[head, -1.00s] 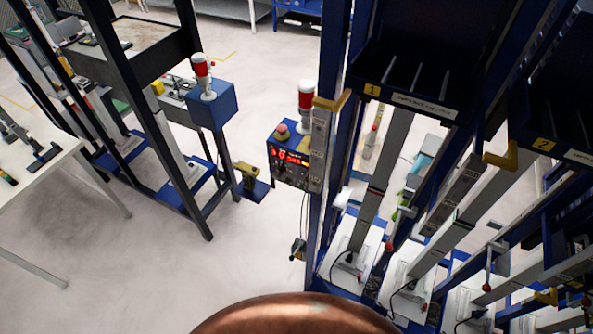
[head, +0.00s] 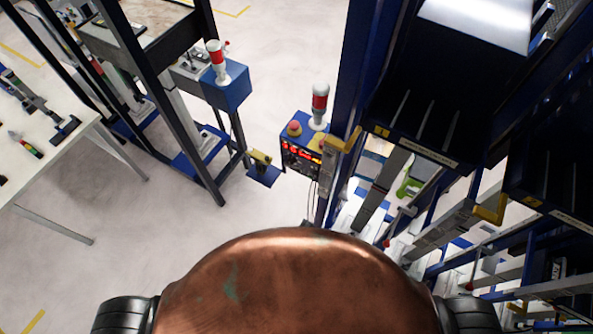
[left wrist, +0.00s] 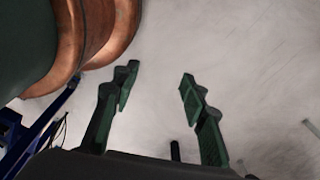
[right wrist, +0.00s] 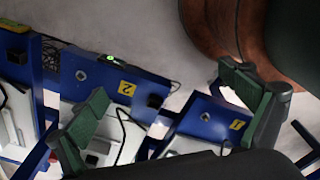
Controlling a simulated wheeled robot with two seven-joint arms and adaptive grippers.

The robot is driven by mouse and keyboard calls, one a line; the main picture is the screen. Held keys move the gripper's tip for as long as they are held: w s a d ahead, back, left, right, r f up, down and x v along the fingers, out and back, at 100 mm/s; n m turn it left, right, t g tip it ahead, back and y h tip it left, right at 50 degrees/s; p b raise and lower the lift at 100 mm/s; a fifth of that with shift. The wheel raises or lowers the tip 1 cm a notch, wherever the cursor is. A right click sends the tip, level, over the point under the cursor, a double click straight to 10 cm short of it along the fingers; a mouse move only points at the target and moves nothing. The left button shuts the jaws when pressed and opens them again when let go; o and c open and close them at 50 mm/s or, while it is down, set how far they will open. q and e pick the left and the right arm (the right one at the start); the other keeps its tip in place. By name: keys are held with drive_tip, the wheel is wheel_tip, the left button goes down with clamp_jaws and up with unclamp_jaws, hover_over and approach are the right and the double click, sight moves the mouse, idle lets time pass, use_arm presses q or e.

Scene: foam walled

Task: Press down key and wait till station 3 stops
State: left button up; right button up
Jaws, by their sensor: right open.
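The stations stand along the blue rack at the right of the head view. Station 1 (head: 425,140) and station 2 (head: 545,205) have dark trays with yellow tags. I cannot make out a station 3 label or which part is the key. A blue control box (head: 300,156) with lit red digits and a red button (head: 294,128) stands beside the rack. My left gripper (left wrist: 158,80) is open and empty above bare floor. My right gripper (right wrist: 162,88) is open and empty above blue station bases marked 2 (right wrist: 125,88) and 1 (right wrist: 236,125). Neither gripper shows in the head view.
A red-and-white signal lamp (head: 319,105) stands on the control box. Another blue box (head: 228,90) with a lamp is on a dark frame to the left. A white table (head: 60,165) with tools is at far left. The floor (head: 150,215) between is clear.

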drive_tip(key=shift+s, duration=0.2)
drive_tip(key=w, duration=0.3)
drive_tip(key=shift+r, duration=0.1)
drive_tip(key=shift+c, duration=1.3)
drive_tip(key=shift+w, duration=0.15)
drive_tip(key=shift+c, duration=1.5)
drive_tip(key=shift+s, duration=0.4)
drive_tip(key=c, duration=0.3)
drive_tip(key=shift+s, duration=0.5)
drive_tip(key=c, duration=0.7)
drive_tip(key=shift+w, duration=0.2)
drive_tip(key=c, duration=0.4)
drive_tip(key=shift+w, duration=0.1)
drive_tip(key=c, duration=0.5)
use_arm(q)
drive_tip(key=w, duration=0.3)
drive_tip(key=shift+w+r, duration=0.1)
drive_tip(key=shift+w, duration=0.05)
use_arm(e)
clamp_jaws()
